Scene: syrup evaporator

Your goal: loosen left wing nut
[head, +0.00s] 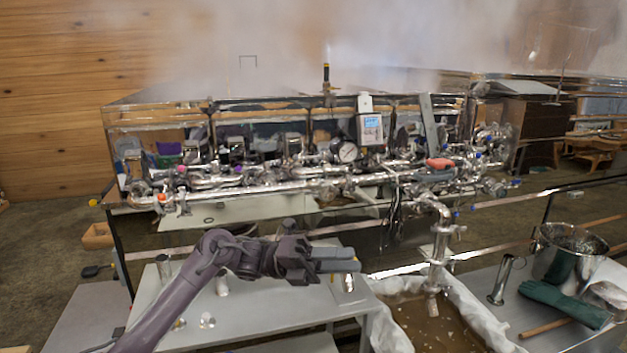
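The steel syrup evaporator (160,113) stands across the middle, with a dense run of shiny pipes (215,182) and valves along its front. I cannot pick out a left wing nut among these small fittings. My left gripper (358,260) points right, in front of the pipes and above the grey table. Its two fingers look close together, one above the other, but I cannot tell whether they are shut. I see nothing held in it. My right gripper is out of view.
Small metal pieces (207,320) lie on the grey table (265,305). A vertical spout (438,255) stands over a lined tub of brown liquid (430,325). A steel pot (562,262) and a green glove (565,303) are at right.

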